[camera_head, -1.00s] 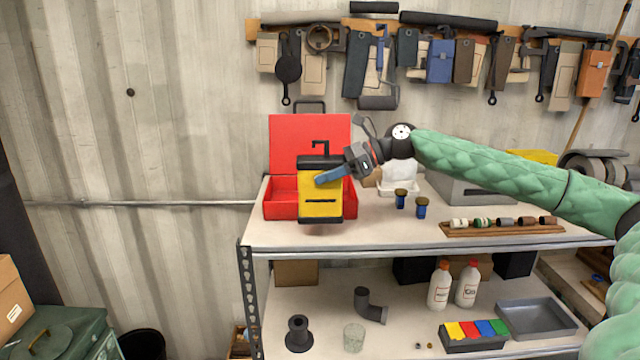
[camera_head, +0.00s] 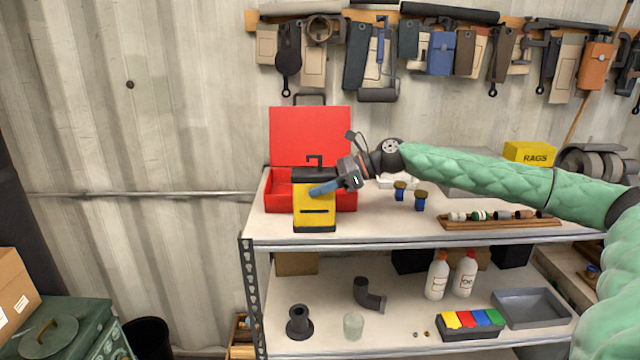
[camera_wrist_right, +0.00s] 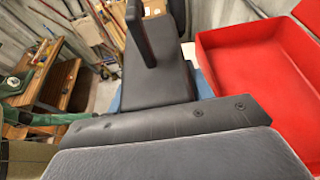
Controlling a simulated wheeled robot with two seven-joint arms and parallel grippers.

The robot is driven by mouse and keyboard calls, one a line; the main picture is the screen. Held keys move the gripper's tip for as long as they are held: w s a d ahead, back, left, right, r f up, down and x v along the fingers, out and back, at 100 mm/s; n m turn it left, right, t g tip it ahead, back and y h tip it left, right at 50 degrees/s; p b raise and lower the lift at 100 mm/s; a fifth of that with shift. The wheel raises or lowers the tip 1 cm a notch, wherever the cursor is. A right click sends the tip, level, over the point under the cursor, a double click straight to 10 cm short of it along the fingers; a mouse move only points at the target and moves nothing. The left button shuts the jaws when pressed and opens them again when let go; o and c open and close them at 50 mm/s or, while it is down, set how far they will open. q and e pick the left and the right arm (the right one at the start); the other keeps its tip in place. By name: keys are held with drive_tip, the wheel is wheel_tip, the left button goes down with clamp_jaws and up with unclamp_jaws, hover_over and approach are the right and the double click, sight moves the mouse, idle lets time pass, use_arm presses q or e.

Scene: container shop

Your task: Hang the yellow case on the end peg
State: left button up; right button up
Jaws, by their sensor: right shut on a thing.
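The yellow case (camera_head: 315,213) has a black top with a hook and a black base. It is upright at the front left of the bench top, in front of the open red toolbox (camera_head: 310,137). My right gripper (camera_head: 325,188) is shut on the case, its blue fingers across the upper yellow part. In the right wrist view the case's dark top (camera_wrist_right: 155,80) fills the middle. I cannot tell whether its base touches the bench. The peg rail (camera_head: 390,12) on the wall is crowded with hanging cases and tools. My left gripper is out of view.
The red toolbox stands right behind the case. Two blue brushes (camera_head: 420,202) and a wooden rack of small parts (camera_head: 500,222) are to the right on the bench (camera_head: 380,228). A yellow rags box (camera_head: 530,153) stands at the back right.

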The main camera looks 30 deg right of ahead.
drive_tip(key=o, duration=1.3)
drive_tip(key=shift+f, duration=0.1)
use_arm(q)
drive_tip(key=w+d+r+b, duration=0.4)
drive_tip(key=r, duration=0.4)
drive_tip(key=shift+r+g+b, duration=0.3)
drive_tip(key=shift+b, duration=0.05)
use_arm(e)
drive_tip(key=shift+v, duration=6)
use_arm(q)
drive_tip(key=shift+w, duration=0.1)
use_arm(e)
drive_tip(key=shift+w, duration=0.1)
